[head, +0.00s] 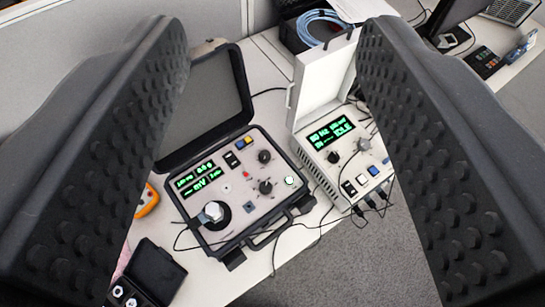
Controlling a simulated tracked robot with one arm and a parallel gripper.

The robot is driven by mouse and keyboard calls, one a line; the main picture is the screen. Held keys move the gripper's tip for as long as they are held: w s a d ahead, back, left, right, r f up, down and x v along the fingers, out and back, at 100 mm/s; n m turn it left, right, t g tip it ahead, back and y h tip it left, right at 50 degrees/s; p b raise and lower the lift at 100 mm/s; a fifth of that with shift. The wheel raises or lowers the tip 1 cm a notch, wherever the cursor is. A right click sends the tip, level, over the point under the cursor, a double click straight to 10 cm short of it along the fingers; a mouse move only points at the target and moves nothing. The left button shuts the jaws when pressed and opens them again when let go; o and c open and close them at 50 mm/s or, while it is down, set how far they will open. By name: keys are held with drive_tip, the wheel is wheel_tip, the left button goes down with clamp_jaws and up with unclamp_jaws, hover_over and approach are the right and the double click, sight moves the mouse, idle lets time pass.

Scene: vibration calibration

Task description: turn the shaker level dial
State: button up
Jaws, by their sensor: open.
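A portable calibrator in an open black case (240,238) stands on the white table, with a green-lit display (196,178) on its light panel. The panel carries two black knobs, an upper one (265,157) and a lower one (265,187). A round black shaker with a silver top (213,213) sits at the panel's lower left. I cannot tell which knob is the shaker level dial, as labels are too small. My gripper (272,40) is open and empty, its black studded fingers on either side of the view. The calibrator appears between them, with no visible contact.
A white-lidded unit (325,84) showing IDLE stands to the right, with a knob (333,157) and cables. A small black box (155,272) and an orange device (147,200) lie lower left. Loose cables cross the table. Blue cable coils (318,27) lie behind.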

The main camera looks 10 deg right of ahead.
drive_tip(key=w+f+n+g+p, duration=0.1)
drive_tip(key=w+f+n+g, duration=0.3)
drive_tip(key=w, duration=0.5)
drive_tip(key=n+g+p, duration=0.3)
drive_tip(key=n+g, duration=0.8)
drive_tip(key=n, duration=0.2)
hover_over(265, 155)
wheel_tip(265, 155, down, 34)
wheel_tip(265, 155, down, 12)
drive_tip(key=b, duration=0.3)
